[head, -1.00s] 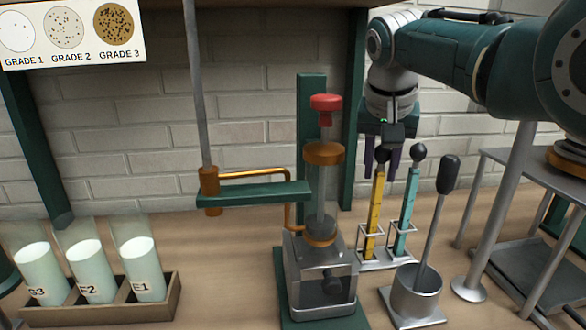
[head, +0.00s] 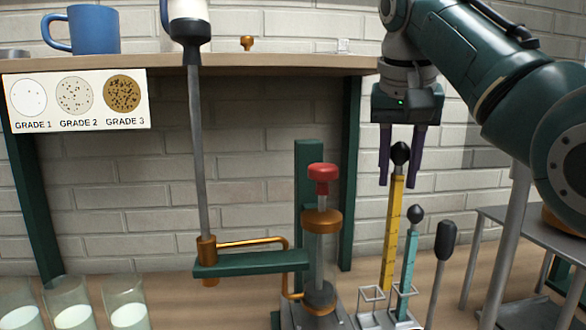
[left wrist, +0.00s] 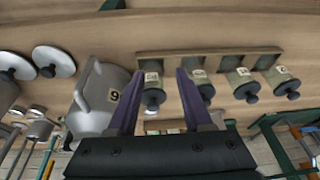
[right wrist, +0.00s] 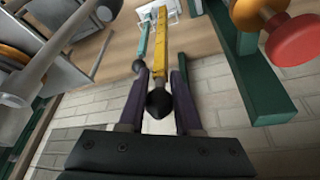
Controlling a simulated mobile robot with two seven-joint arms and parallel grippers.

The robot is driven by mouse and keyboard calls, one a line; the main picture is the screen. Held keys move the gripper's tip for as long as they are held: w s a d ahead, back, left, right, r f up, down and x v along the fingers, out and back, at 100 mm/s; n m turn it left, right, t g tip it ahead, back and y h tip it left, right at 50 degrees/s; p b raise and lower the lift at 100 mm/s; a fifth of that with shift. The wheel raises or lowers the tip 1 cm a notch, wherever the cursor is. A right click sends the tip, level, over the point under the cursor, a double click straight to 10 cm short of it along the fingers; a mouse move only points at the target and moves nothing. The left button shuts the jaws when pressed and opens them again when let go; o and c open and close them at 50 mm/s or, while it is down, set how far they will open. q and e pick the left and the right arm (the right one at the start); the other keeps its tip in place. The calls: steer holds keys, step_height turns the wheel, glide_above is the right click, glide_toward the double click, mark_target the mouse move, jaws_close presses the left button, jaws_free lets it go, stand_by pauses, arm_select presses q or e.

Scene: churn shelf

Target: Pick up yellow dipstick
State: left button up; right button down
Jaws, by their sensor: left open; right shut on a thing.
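The yellow dipstick (head: 393,225) has a black ball knob and stands upright, higher than the teal dipstick (head: 409,255) beside it. My right gripper (head: 399,182) is shut on the yellow dipstick just below its knob, pointing down. In the right wrist view the yellow dipstick (right wrist: 160,50) runs away from between the fingers toward the rack. Its lower end is near the top of the wire rack (head: 371,294); I cannot tell whether it is clear of it. My left gripper (left wrist: 156,75) is open and empty, seen in the left wrist view.
A press with a red knob (head: 322,172) and a green arm (head: 250,263) stands left of the rack. A black-handled rod (head: 445,240) and a grey metal stand (head: 490,245) are to the right. A shelf (head: 270,62) with a blue mug (head: 93,30) is above.

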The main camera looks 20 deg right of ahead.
steer(key=s+a+p, duration=0.3)
steer(key=s+p, duration=0.7)
steer(key=s, duration=0.5)
steer(key=shift+s+a, duration=0.2)
steer(key=shift+a, duration=0.15)
steer(key=shift+r, duration=0.1)
